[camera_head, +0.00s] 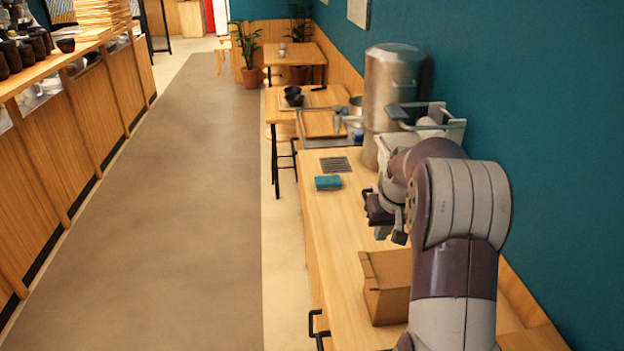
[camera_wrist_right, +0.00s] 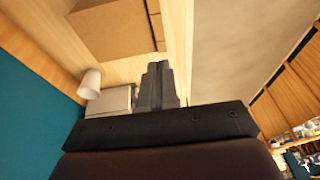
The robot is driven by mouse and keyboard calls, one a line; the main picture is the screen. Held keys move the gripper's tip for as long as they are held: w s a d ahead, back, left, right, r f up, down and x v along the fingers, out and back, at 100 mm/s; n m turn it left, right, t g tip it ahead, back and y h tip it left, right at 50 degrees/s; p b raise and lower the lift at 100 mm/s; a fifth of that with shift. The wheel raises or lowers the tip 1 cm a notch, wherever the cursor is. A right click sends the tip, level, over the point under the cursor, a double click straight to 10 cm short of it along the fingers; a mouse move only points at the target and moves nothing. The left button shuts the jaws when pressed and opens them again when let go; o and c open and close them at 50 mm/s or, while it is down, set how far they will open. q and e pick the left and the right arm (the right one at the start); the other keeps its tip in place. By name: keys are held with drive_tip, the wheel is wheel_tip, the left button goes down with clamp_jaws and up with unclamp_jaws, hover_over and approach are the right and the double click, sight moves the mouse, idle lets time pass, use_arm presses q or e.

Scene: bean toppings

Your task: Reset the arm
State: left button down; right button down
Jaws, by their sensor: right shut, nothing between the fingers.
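My right arm reaches in from the lower right of the head view, over the wooden counter (camera_head: 333,219). Its gripper (camera_head: 391,238) hangs above the counter, between the blue-green cloth-like item (camera_head: 328,183) and the cardboard box (camera_head: 385,285). In the right wrist view the gripper's fingers (camera_wrist_right: 158,85) are together with nothing between them. The cardboard box also shows in that view (camera_wrist_right: 112,30), beyond the fingers. My left gripper is in neither view.
A tall metal cylinder (camera_head: 390,85) and a white container (camera_head: 440,128) stand against the teal wall, behind the gripper. A small dark grate (camera_head: 336,164) lies on the counter. A white cup (camera_wrist_right: 90,84) shows in the wrist view. The aisle floor (camera_head: 190,200) on the left is clear.

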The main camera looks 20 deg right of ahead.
drive_tip(key=s+a+f+n+g+b, duration=0.1)
drive_tip(key=s+a+f, duration=0.3)
drive_tip(key=s+a, duration=0.4)
drive_tip(key=s+a+f+n+g+b, duration=0.1)
drive_tip(key=s+a+f+n, duration=0.1)
drive_tip(key=s+a+f, duration=0.3)
drive_tip(key=s+a, duration=0.4)
drive_tip(key=a, duration=0.5)
drive_tip(key=shift+a+n+y, duration=0.3)
drive_tip(key=shift+a, duration=0.1)
drive_tip(key=shift+w+f, duration=0.1)
drive_tip(key=shift+f, duration=0.05)
